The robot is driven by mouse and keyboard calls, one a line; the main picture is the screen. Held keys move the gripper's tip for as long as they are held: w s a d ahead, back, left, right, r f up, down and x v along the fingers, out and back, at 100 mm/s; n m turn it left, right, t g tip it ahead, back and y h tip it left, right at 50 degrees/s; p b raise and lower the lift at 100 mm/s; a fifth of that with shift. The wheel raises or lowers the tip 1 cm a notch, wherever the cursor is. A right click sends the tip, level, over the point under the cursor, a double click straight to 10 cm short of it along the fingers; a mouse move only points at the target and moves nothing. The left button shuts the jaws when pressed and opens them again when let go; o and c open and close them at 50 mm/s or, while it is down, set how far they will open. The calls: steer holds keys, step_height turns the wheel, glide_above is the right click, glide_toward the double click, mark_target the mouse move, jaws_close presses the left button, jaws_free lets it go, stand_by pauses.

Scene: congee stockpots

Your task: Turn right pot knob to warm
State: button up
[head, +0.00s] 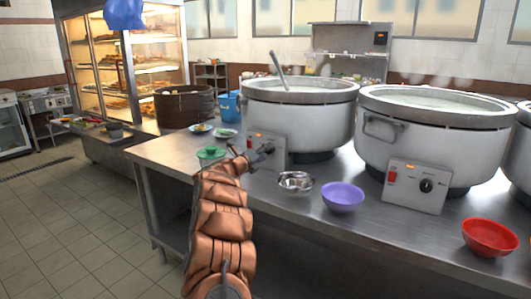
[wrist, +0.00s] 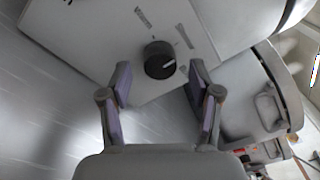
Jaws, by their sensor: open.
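Two large white stockpots stand side by side, the left pot (head: 300,115) and the right pot (head: 435,135). The right pot's control box (head: 405,196) carries a dark round knob (head: 426,185) and a red switch; nothing of mine is near it. My gripper (head: 264,151) is at the left pot's control box (head: 279,150), partly covering it. In the wrist view my gripper (wrist: 160,88) is open and empty, its fingers apart on either side of a black knob (wrist: 159,60) and slightly short of it.
A metal bowl (head: 295,182), a purple bowl (head: 343,196) and a red bowl (head: 490,236) stand on the steel counter (head: 385,235) in front of the pots. A green-lidded container (head: 211,153) is close left of my arm. A third pot is cut off at right.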

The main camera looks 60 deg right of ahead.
steer(key=shift+d, duration=0.55)
steer(key=c, duration=1.1)
